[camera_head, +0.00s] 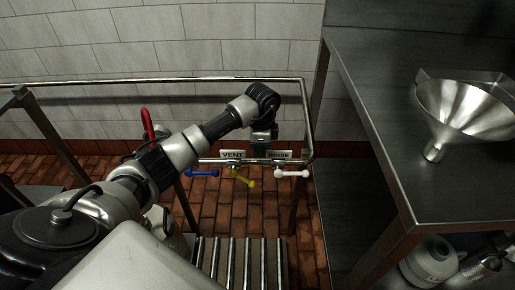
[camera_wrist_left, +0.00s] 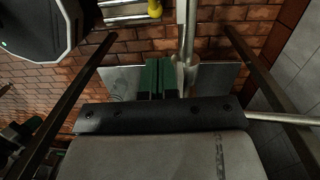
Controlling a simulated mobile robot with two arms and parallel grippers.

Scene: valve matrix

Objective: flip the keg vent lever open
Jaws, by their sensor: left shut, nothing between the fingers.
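A steel pipe rack carries a VENT label (camera_head: 232,155) and, to its right, a second label (camera_head: 279,155), partly covered by my gripper. A yellow lever (camera_head: 242,178) hangs below the VENT label, slanting down to the right. A blue lever (camera_head: 202,173) lies to its left and a white lever (camera_head: 292,174) to its right, both roughly level. My left gripper (camera_head: 263,147) is over the rack between the two labels. In the left wrist view its green fingers (camera_wrist_left: 159,78) are together, empty, beside a metal pipe (camera_wrist_left: 190,45). A yellow piece (camera_wrist_left: 155,9) shows at the top edge.
A red lever (camera_head: 147,125) stands on the rack's left, close to my arm. A steel table (camera_head: 450,200) with a funnel (camera_head: 462,108) fills the right side. A tiled wall (camera_head: 200,40) is behind the rack. A roller conveyor (camera_head: 240,262) lies below, in front of the brick floor.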

